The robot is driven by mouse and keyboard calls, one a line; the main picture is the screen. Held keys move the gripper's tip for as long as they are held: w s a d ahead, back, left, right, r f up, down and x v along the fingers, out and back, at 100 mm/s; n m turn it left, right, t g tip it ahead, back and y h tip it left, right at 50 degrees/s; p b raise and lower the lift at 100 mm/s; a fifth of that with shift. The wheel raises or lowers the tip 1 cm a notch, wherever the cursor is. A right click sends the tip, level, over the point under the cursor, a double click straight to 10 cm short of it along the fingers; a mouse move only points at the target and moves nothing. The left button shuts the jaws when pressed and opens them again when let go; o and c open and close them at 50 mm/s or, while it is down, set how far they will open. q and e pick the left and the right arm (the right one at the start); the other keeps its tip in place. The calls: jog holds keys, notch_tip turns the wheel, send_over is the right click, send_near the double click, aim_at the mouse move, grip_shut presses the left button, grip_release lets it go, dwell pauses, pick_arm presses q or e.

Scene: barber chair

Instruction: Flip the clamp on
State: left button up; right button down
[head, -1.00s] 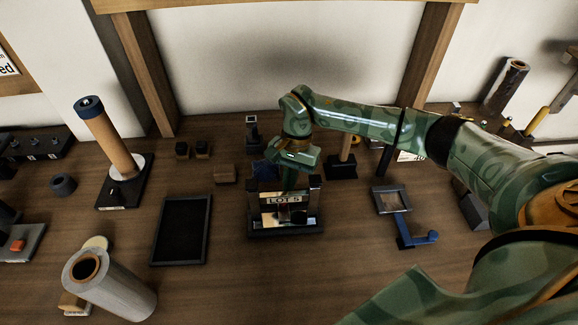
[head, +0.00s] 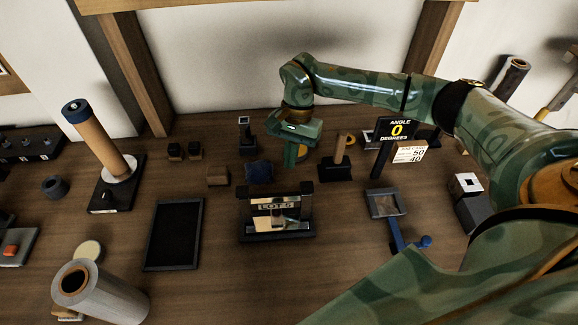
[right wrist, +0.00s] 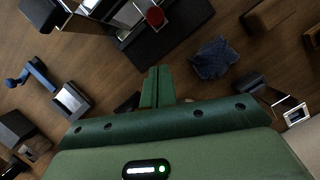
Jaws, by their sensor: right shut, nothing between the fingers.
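No part is plainly marked as the clamp, and I cannot tell its state. A black stand with upright posts (head: 247,205) holds a shiny plate marked LOT 5 (head: 276,207). A red round knob (right wrist: 155,16) shows on this stand in the right wrist view. A blue lever with a knob (head: 398,235) joins a grey-framed plate (head: 384,203) to the stand's right; the lever also shows in the right wrist view (right wrist: 38,75). My right gripper (head: 301,153) is shut and empty, behind and above the stand, apart from it; its fingers show together in the right wrist view (right wrist: 157,86).
A crumpled blue cloth (head: 259,172) and a small wooden block (head: 217,175) lie behind the stand. A black tray (head: 174,234) is left of it. An angle sign (head: 397,131) and a wooden post on a black base (head: 336,170) stand at the right back. Bare tabletop lies in front.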

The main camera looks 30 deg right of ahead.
jog(key=shift+w+p+v, duration=0.2)
jog(key=shift+p+v, duration=0.1)
jog(key=shift+v, duration=2.25)
jog(key=shift+d, duration=0.1)
